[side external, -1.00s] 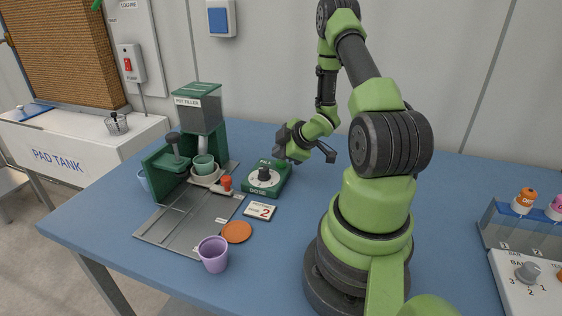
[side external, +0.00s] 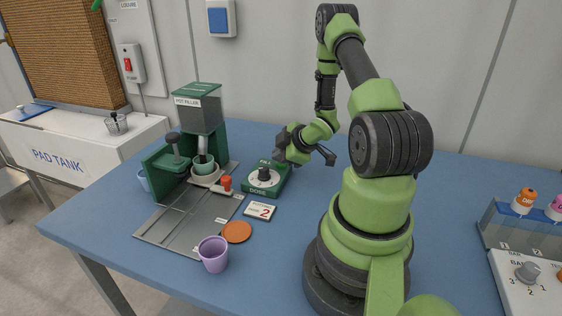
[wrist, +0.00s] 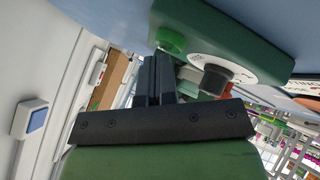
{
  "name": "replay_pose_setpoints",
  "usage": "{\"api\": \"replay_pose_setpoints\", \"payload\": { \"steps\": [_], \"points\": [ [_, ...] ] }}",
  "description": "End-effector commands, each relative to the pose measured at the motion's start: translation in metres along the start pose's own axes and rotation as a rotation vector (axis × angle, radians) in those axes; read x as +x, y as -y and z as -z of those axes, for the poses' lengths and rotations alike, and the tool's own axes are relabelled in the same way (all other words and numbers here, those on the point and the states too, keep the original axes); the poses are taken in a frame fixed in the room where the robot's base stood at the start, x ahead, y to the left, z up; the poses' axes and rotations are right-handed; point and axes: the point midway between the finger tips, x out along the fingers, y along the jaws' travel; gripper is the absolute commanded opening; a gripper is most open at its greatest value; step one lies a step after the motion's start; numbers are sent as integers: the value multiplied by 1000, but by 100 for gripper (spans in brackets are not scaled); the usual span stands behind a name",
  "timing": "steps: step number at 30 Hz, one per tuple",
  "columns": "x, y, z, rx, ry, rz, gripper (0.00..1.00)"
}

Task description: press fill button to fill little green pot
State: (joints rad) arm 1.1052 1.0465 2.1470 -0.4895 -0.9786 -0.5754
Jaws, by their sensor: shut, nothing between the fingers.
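The little green pot (side external: 204,168) stands upright in a pale saucer-like holder under the spout of the green pot filler (side external: 198,105). Something dark shows between the spout and the pot's mouth. The green dose box (side external: 266,180) with a black knob (side external: 264,174) sits right of the filler. In the wrist view, the round green fill button (wrist: 171,40) is on the box, beside the dial. My gripper (wrist: 157,62) is shut and empty, its fingertips at the button. I cannot tell if they touch it. In the side view my gripper (side external: 280,153) is at the back of the box.
A purple pot (side external: 213,255), an orange disc (side external: 237,232) and a card marked 2 (side external: 260,211) lie in front of the box. A red-topped valve (side external: 226,183) is close by. A vial rack (side external: 520,230) stands at the right.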

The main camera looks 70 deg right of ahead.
Motion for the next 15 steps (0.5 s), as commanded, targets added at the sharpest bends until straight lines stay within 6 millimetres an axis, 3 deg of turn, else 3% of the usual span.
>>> {"api": "replay_pose_setpoints", "payload": {
  "steps": [15],
  "points": [
    [-12,-8,9,0,0,0,0]
  ]
}}
